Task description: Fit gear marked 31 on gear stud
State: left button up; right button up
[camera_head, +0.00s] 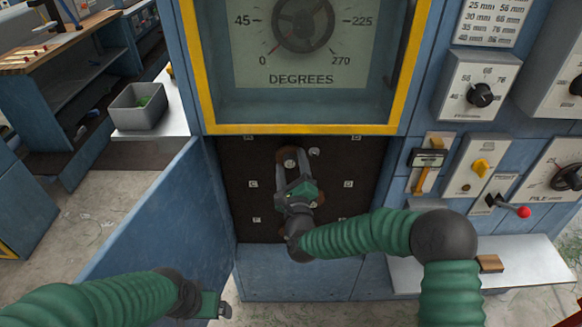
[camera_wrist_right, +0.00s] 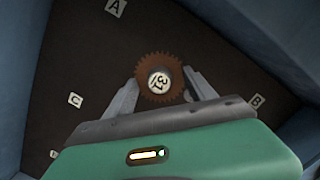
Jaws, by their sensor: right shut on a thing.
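The gear marked 31 (camera_wrist_right: 160,80) is a rust-brown toothed disc with a pale hub. In the right wrist view it sits between the two fingers of my right gripper (camera_wrist_right: 160,90), which are shut on it. In the head view my right gripper (camera_head: 290,160) reaches into the dark recess (camera_head: 232,165), with the gear (camera_head: 287,153) at its tips near the top. A small grey stud-like piece (camera_head: 314,152) shows just right of it. I cannot tell whether the gear is on a stud. My left gripper (camera_head: 218,306) is low at left, away from the recess; its jaws are unclear.
An open blue door (camera_head: 165,225) stands left of the recess. A yellow-framed degrees dial (camera_head: 303,25) is above. Switches and a red-knobbed lever (camera_head: 522,211) are at right, above a pale shelf (camera_head: 420,275). A grey bin (camera_head: 138,108) stands at left.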

jog(key=shift+w, duration=0.65)
jog(key=o, duration=1.6)
jog(key=s, duration=0.5)
jog(key=s+d+f, duration=0.1)
jog(key=s, duration=0.5)
jog(key=s+d+f, duration=0.1)
jog(key=s, duration=0.4)
jog(key=shift+s, duration=0.3)
